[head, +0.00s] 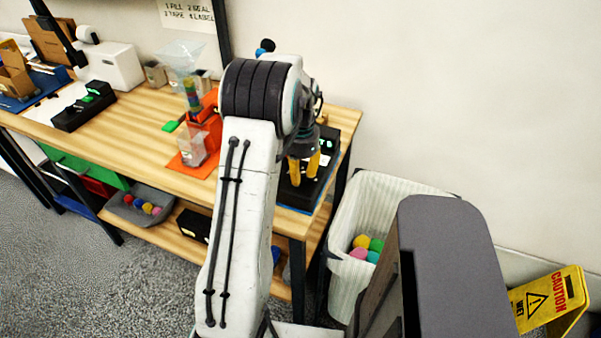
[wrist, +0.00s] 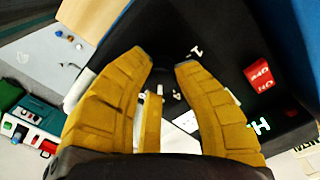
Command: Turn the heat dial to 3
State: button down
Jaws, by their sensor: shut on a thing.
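The heat dial is on a black control box (head: 324,172) at the right end of the wooden bench. My gripper (head: 303,178) points down at this box, its yellow fingers shut on the dial. In the wrist view the fingertips (wrist: 163,65) stand either side of the dial, which is mostly hidden between them. White marks on the black panel (wrist: 222,48) show around it, one looking like a 1. The dial's setting cannot be read. A red label (wrist: 258,75) and a lit green letter (wrist: 258,126) are on the same box, right of the fingers.
An orange device (head: 205,130) with clear containers stands left of my arm on the bench. A white bin (head: 345,210) with coloured balls stands on the floor right of the bench. A yellow caution sign (head: 548,298) is at the far right. A black box (head: 85,108) lies further left.

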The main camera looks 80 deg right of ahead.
aim_at(301, 173)
jog(key=shift+a+f+n, duration=0.1)
jog(key=shift+f+n, duration=0.05)
jog(key=shift+n, duration=0.25)
jog(key=n, duration=0.4)
jog(key=shift+n, duration=0.4)
jog(key=n, duration=0.6)
dwell(0.4)
jog(key=c, duration=0.9)
grip_release()
jog(key=shift+o, duration=0.2)
notch_tip(301, 173, up, 12)
